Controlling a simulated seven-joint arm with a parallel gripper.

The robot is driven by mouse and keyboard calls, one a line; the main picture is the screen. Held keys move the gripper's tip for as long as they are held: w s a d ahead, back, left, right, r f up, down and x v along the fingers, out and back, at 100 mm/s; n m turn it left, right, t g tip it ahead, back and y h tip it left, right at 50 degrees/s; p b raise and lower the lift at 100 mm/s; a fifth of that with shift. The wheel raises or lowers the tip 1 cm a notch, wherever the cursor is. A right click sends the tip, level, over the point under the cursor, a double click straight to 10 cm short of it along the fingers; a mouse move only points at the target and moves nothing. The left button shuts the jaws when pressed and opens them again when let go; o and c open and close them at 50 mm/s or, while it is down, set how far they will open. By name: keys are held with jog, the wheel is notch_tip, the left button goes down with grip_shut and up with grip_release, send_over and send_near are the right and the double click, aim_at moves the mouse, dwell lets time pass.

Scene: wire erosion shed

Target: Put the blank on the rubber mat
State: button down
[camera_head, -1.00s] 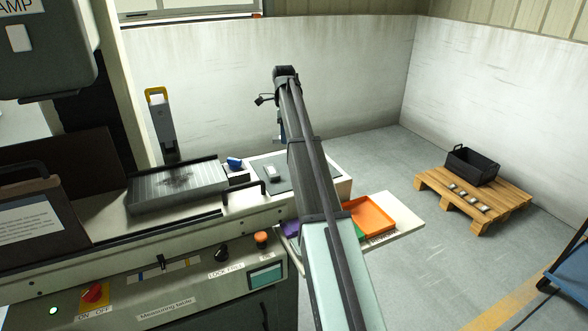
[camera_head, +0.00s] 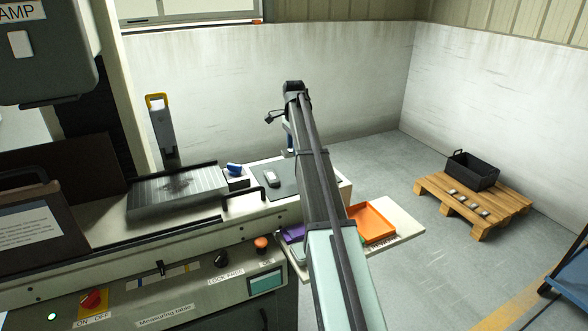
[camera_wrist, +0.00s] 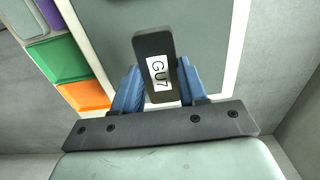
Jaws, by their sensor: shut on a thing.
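The blank (camera_wrist: 157,75) is a dark grey block with a white label reading "GU7", seen in the wrist view. My gripper (camera_wrist: 158,88) is shut on it, with a blue finger on each side. The rubber mat (camera_wrist: 207,32) is a dark grey sheet with a pale border, beyond the blank in the wrist view. In the head view the mat (camera_head: 291,186) lies on the white table top, and a small grey object (camera_head: 271,179) rests on it. My arm hides the mat's right part there, and the blank cannot be made out. The gap between blank and mat is unclear.
An orange tray (camera_head: 371,222) stands right of my arm; a purple one (camera_head: 293,233) shows at its left. A green tray (camera_wrist: 52,62) shows in the wrist view. A black handle (camera_head: 243,199) and a ribbed plate (camera_head: 178,187) lie left of the mat.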

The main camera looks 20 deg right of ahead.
aim_at(294, 173)
jog(key=shift+f, duration=4.05)
jog(key=shift+f, duration=0.1)
jog(key=c, duration=0.6)
grip_release()
jog(key=shift+f, duration=0.1)
notch_tip(294, 173, up, 12)
jog(key=shift+r, duration=0.2)
